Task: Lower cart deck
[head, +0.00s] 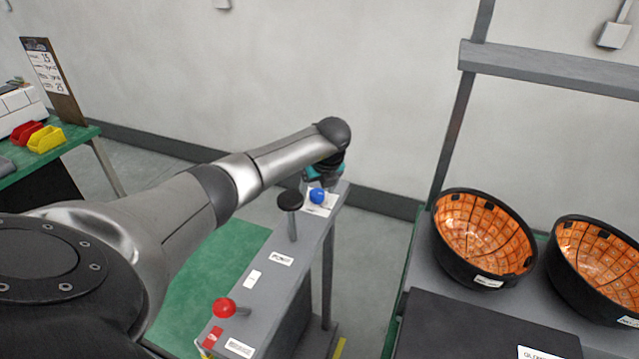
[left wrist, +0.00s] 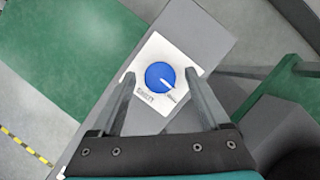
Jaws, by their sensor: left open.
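A grey control panel (head: 262,262) runs across the middle of the head view. At its far end a blue knob (head: 318,196) sits on a white plate; it also shows in the left wrist view (left wrist: 160,76) with a white pointer line. A black-topped lever (head: 290,200) stands nearer, beside a white label. A red-knobbed lever (head: 224,308) is at the near end. My left gripper (left wrist: 159,77) is open above the blue knob, one finger on each side; I cannot tell whether they touch it. I cannot make out which part is the cart deck. My right gripper is not in view.
Two black bowls with orange insides (head: 485,240) (head: 598,262) stand on a grey surface at the right, behind a dark box (head: 480,335). A green table (head: 70,140) with red and yellow bins is at the left. A wall is behind.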

